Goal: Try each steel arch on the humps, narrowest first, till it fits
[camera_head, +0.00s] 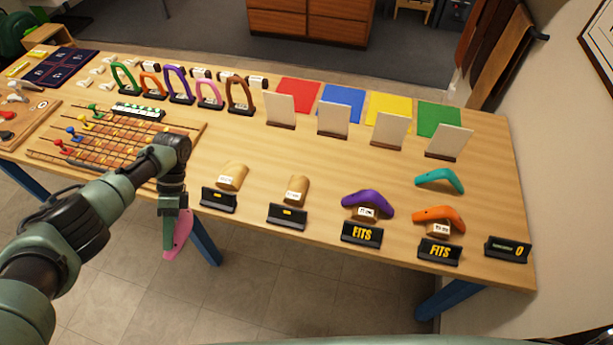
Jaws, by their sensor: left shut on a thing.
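My left gripper (176,212) is shut on a pink arch (178,238), which hangs below it and shows against the floor past the table's front edge. Two bare tan humps (232,176) (297,190) sit behind black signs with a small yellow mark. A teal arch (440,179) lies on the table behind the orange one. My right gripper is out of view.
Several coloured upright arches (178,84) stand at the back left. Pale panels (333,119) stand before red, blue, yellow and green squares (439,119). A board with rods and pegs (105,140) lies left of my arm. The table's middle is clear.

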